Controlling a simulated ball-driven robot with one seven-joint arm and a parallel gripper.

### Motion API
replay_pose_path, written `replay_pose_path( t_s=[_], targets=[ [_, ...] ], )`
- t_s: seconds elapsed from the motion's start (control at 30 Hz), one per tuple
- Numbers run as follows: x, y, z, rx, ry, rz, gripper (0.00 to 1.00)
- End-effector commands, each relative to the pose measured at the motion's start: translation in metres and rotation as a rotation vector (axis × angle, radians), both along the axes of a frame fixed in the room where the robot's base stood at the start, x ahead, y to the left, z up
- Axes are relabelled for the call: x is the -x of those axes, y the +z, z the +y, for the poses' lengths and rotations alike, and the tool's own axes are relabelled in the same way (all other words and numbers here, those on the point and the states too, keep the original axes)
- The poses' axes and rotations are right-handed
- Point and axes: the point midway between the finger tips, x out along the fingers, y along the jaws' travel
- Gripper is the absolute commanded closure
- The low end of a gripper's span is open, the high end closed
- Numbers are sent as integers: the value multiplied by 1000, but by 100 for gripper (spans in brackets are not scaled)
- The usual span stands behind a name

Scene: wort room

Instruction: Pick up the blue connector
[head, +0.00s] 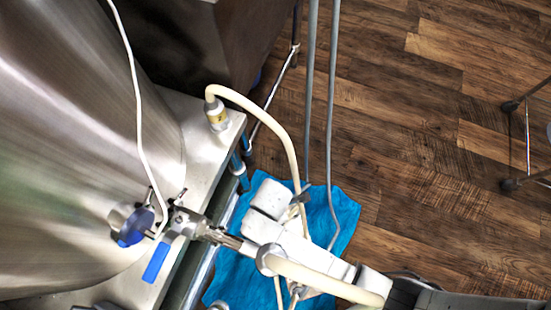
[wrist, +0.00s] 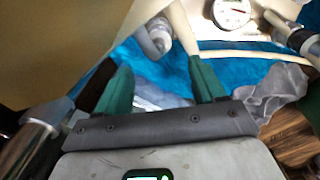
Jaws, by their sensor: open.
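In the head view, a round blue part (head: 135,226) sits at a fitting low on the steel tank. I cannot tell for sure whether it is the blue connector. A blue lever handle (head: 156,260) hangs from the metal valve beside it. In the wrist view, my gripper (wrist: 161,75) is open, with its two green fingers apart. No object is clearly held between them. A pale fitting (wrist: 155,37) lies beyond the fingers, with blue sheet behind it. No blue connector shows clearly in the wrist view. My green fingers cannot be made out in the head view.
The steel tank (head: 60,150) fills the left of the head view. A cream hose (head: 270,120) curves over the blue sheet (head: 340,210). A round gauge (wrist: 232,11) shows in the wrist view. Wooden floor (head: 440,120) is open at right.

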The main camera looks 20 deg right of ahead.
Motion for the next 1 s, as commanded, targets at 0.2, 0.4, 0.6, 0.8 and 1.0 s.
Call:
replay_pose_path(
  t_s=[0.2, 0.4, 0.6, 0.8, 1.0],
  targets=[
    [0, -37, -1, 0, -2, 1, 31],
    [0, -46, -2, 0, -3, 1, 31],
    [-1, -69, -5, 0, -4, 0, 31],
    [-1, -91, -6, 0, -3, 1, 31],
    [-1, -91, -6, -1, -4, 0, 31]
  ],
)
